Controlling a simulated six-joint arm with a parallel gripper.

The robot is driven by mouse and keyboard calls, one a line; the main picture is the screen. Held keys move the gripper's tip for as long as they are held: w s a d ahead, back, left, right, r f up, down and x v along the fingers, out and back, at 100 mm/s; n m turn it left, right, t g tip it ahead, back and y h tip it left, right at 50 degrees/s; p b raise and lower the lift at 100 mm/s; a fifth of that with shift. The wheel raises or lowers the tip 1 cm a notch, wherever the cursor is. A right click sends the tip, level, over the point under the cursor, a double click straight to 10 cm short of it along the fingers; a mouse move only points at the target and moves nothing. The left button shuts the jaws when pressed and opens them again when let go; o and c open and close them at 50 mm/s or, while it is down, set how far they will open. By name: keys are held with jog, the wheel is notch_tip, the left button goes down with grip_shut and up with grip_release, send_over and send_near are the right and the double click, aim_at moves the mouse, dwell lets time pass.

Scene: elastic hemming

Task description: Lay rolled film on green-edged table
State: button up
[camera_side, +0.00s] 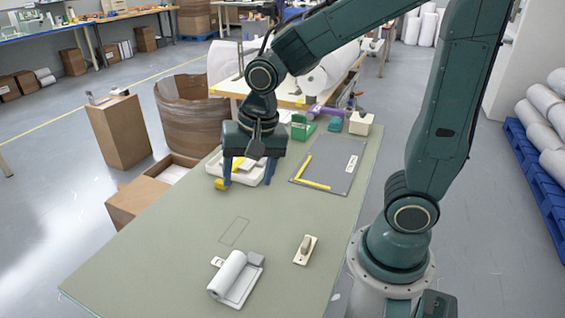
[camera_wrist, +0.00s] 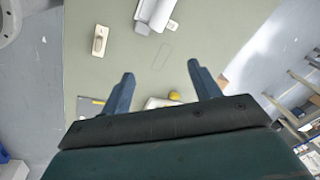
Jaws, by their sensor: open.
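A white roll (camera_side: 228,272), which looks like the rolled film, lies in a pale holder (camera_side: 247,283) near the front of the grey-green table (camera_side: 165,235). The roll (camera_wrist: 148,10) is cut off by the top edge of the wrist view. No separate green edge strip can be made out on the table. My gripper (camera_side: 247,180) is over the far left part of the table, fingers down and apart, above a white tray (camera_side: 261,179). In the wrist view my gripper (camera_wrist: 160,71) is open, with nothing between the fingertips.
A thin rectangle outline (camera_side: 234,232) is drawn on the table. A beige block with a knob (camera_side: 306,249) lies right of the roll. A grey mat (camera_side: 332,168) with yellow strips is at the far right. A yellow item (camera_side: 221,184) is beside the tray.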

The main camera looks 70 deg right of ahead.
jog(key=s+d+r+n+t, duration=0.3)
jog(key=s+r+n, duration=0.5)
jog(key=s+n, duration=0.2)
jog(key=shift+s+d+r, duration=0.25)
jog(key=shift+s+r, duration=0.05)
jog(key=shift+s, duration=0.5)
